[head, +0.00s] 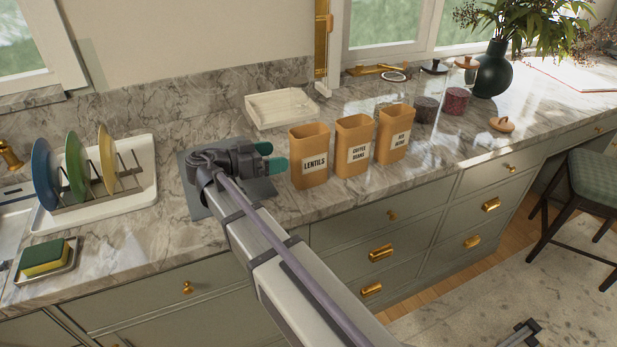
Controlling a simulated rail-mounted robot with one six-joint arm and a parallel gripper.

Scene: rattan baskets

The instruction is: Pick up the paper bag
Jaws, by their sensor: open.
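Three tan, open-topped, bag-like containers stand upright in a row on the marble counter in the head view. The left one is labelled LENTILS (309,165), the middle one COFFEE BEANS (353,154); the right one (392,134) has a label too small to read surely. I cannot tell which of them is the paper bag, or whether they are paper. My gripper (271,157) has teal fingertips and is open and empty. It points right, just left of the LENTILS container and seemingly apart from it, above a grey mat (196,207).
A white tray (282,107) lies behind my gripper. Left are a dish rack with plates (97,180) and a sponge (44,257). Jars (455,100), a wooden lid (502,124) and a dark vase (492,70) stand right. Counter in front of the containers is clear.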

